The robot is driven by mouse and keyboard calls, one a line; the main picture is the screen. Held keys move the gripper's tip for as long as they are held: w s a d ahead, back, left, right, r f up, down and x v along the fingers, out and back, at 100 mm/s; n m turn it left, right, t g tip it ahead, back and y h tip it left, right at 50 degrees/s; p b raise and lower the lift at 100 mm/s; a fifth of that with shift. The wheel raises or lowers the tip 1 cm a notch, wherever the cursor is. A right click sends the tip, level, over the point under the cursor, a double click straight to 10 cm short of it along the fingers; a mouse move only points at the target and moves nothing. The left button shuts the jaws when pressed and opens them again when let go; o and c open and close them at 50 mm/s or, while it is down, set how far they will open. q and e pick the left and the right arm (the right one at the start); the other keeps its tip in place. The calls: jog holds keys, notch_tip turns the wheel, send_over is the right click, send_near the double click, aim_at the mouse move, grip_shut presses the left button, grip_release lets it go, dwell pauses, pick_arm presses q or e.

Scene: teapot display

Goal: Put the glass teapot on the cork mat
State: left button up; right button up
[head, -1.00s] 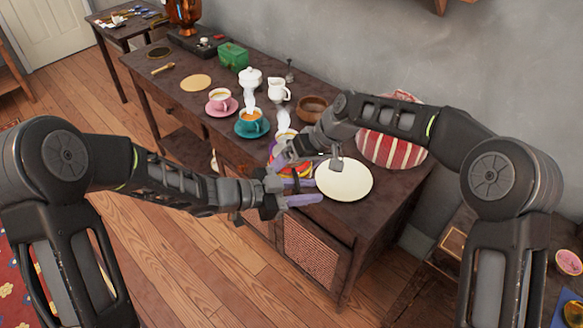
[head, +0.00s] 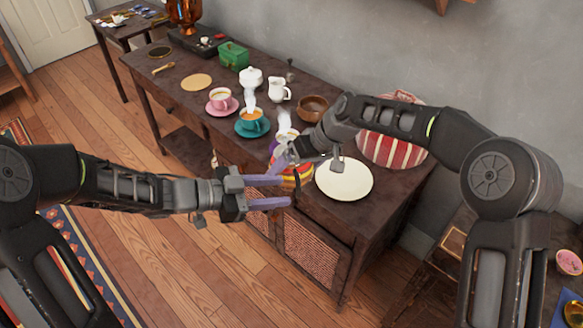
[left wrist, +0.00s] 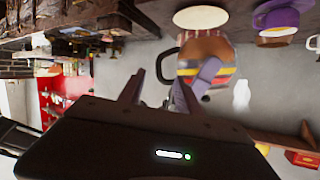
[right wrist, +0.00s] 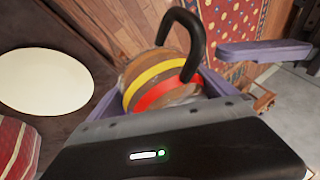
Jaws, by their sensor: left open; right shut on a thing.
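The glass teapot (head: 304,172), with yellow and red bands and brown contents, is at the front edge of the dark table, left of the white plate. Its black handle (right wrist: 196,45) shows in the right wrist view. My right gripper (head: 287,160) is shut on the teapot, its purple fingers on either side of the body. My left gripper (head: 287,191) is open and empty, its fingers pointing at the handle side; in the left wrist view the teapot (left wrist: 205,50) is just beyond them. The cork mat (head: 196,82) is a bare tan disc farther back left on the table.
Pink (head: 219,99) and teal (head: 250,124) cups on saucers stand between the teapot and mat. A white lidded pot (head: 250,77), white jug (head: 279,90) and brown bowl (head: 313,108) stand behind. The white plate (head: 344,180) is empty. A green box (head: 233,56) stands beyond the mat.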

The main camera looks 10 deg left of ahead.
pick_arm(q)
jog(key=shift+v, duration=1.65)
pick_arm(e)
jog(key=shift+a+r, duration=0.15)
jog(key=shift+r, duration=0.15)
pick_arm(q)
jog(key=shift+s+f, duration=0.1)
pick_arm(e)
jog(key=shift+w, duration=0.1)
pick_arm(q)
jog(key=s+d+f+n+y, duration=0.1)
jog(key=d+f+n, duration=0.35)
jog(key=f, duration=0.45)
jog(key=s+d+f+n+y, duration=0.15)
jog(key=d+f+n, duration=0.3)
jog(key=f, duration=0.45)
jog(key=s+a+f+n+g+y, duration=0.2)
jog(key=s+f+n+g, duration=0.1)
jog(key=s+f, duration=0.4)
jog(key=s+a+f+n+g+y, duration=0.2)
jog(key=s+f+n+y, duration=0.1)
jog(key=s+f, duration=0.4)
jog(key=s+n, duration=0.1)
jog(key=s, duration=0.2)
jog(key=shift+a+f+g+y, duration=0.2)
jog(key=shift+a+g+y, duration=0.05)
jog(key=shift+g+y, duration=0.15)
